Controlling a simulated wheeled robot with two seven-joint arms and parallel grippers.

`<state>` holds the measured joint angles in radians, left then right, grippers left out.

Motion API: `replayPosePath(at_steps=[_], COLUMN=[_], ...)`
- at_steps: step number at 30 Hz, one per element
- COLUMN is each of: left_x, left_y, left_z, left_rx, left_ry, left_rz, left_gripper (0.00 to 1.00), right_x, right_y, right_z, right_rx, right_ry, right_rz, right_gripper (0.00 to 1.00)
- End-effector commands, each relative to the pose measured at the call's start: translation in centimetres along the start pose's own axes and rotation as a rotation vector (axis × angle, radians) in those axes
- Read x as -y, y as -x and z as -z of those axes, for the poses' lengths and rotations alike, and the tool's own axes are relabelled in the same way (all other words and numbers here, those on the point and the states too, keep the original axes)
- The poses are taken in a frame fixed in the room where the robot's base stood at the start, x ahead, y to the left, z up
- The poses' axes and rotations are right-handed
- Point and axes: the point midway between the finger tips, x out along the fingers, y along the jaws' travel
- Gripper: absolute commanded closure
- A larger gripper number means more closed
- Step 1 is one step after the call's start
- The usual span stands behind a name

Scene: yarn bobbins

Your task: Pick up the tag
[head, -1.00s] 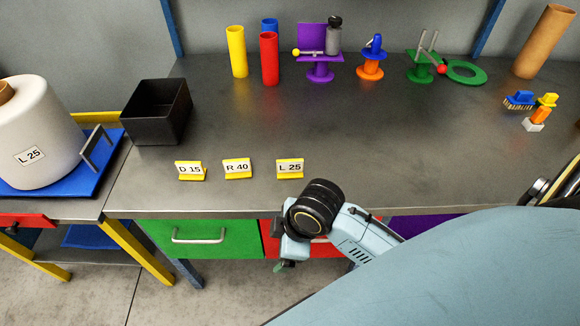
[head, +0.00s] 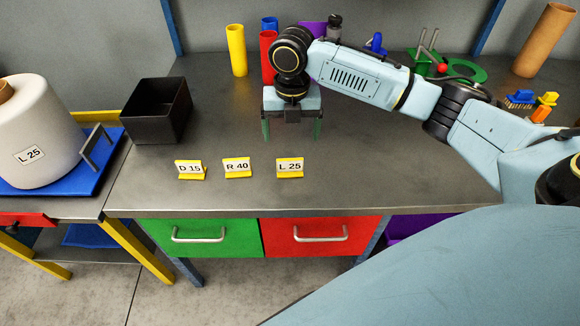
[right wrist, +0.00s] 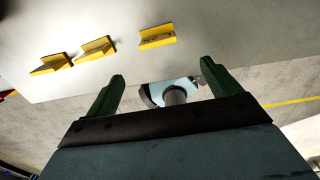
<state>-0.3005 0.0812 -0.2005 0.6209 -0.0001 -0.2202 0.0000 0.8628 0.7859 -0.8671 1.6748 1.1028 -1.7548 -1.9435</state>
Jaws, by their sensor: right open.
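Three yellow tags with white labels stand in a row near the table's front: D 15 (head: 190,169), R 40 (head: 237,167) and L 25 (head: 290,167). The task does not say which tag. The white yarn bobbin (head: 35,135) at the left also bears an L 25 label. My right gripper (head: 292,140) is open and empty, fingers pointing down, behind and above the L 25 tag. In the right wrist view the yellow backs of the tags show, the nearest tag (right wrist: 157,37) beyond the open fingers (right wrist: 163,83). My left gripper is not in view.
A black bin (head: 157,112) stands at the back left of the table. Yellow (head: 236,50) and red tubes and coloured stands are behind my right arm. A brown tube (head: 543,40) stands at the back right. The table front around the tags is clear.

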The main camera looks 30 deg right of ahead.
Motion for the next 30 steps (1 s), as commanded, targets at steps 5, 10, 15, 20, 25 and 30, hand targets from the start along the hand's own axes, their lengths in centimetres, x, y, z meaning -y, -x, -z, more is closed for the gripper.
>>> replayPosePath(at_steps=[5, 10, 15, 20, 25, 30], left_x=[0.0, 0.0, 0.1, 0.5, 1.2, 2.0], left_y=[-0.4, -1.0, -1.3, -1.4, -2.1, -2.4], left_z=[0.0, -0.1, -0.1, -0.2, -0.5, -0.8], left_rx=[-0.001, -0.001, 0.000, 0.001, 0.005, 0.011], left_ry=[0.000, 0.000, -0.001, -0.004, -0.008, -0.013], left_rz=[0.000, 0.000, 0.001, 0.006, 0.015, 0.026], left_gripper=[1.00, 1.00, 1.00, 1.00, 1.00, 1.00], right_x=[0.4, 0.3, 0.3, 0.2, -0.2, -0.2], right_y=[-1.5, -4.9, -7.2, -8.1, -10.6, -12.6], right_z=[-0.4, -0.3, -0.4, -0.5, -0.9, -0.9], right_rx=[-0.008, -0.007, -0.005, -0.003, -0.006, -0.004], right_ry=[0.025, 0.023, 0.024, 0.024, 0.022, 0.023], right_rz=[0.008, 0.008, 0.005, 0.005, 0.006, 0.005], right_gripper=[0.11, 0.11, 0.11, 0.11, 0.11, 0.11])
